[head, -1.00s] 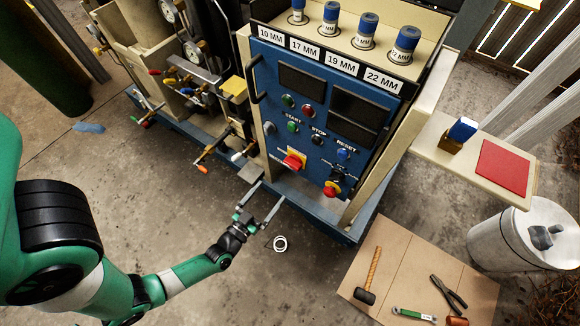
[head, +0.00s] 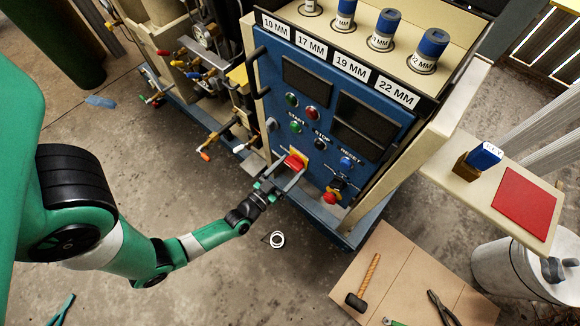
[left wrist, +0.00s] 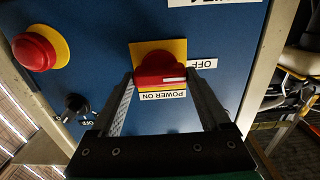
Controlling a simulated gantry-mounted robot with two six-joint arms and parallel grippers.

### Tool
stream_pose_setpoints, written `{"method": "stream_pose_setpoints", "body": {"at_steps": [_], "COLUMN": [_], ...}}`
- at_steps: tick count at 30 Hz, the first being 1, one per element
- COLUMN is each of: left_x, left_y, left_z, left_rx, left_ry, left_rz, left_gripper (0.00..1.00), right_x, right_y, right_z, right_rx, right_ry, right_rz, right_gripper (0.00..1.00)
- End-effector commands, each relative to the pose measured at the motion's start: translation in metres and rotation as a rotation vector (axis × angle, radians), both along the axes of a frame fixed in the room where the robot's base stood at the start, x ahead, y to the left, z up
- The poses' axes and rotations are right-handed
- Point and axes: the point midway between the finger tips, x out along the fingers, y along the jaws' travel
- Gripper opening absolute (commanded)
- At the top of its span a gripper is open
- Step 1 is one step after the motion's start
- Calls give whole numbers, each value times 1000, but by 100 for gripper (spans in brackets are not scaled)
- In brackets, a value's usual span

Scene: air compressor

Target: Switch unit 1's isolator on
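The isolator is a red rotary handle (head: 296,161) on a yellow plate, low on the blue control panel (head: 275,105). In the left wrist view the handle (left wrist: 160,66) shows close up, with a white mark near its lower right edge. An upside-down POWER ON label lies below it and an OFF label to its right. My left gripper (head: 290,166) is at the panel, its fingers spread on either side of the handle. The fingertips are close to the handle's sides; I cannot tell whether they touch. My right gripper is not in view.
A red emergency-stop button (head: 331,197) and a black selector (left wrist: 76,102) sit near the isolator. Start, stop and reset buttons are above it. A beige frame post (head: 375,190) stands at the panel's right. A white ring (head: 277,240) lies on the floor below.

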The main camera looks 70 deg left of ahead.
Motion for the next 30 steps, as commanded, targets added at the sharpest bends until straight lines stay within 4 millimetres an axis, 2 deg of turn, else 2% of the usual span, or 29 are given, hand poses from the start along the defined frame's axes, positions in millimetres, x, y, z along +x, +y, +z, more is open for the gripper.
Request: {"method": "stream_pose_setpoints", "body": {"at_steps": [1,8,20,30], "left_x": [0,0,0,1], "left_y": [0,0,0,0], "left_z": [0,0,1,2], "left_rx": [0,1,56,263], "left_ry": [0,-1,34,161], "left_rz": [-1,-1,0,1], "left_gripper": [66,24,24,24], "right_x": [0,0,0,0], "right_y": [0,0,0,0], "right_z": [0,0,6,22], "right_rx": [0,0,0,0], "right_ry": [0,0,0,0], "right_rz": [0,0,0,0], "right_gripper": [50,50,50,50]}}
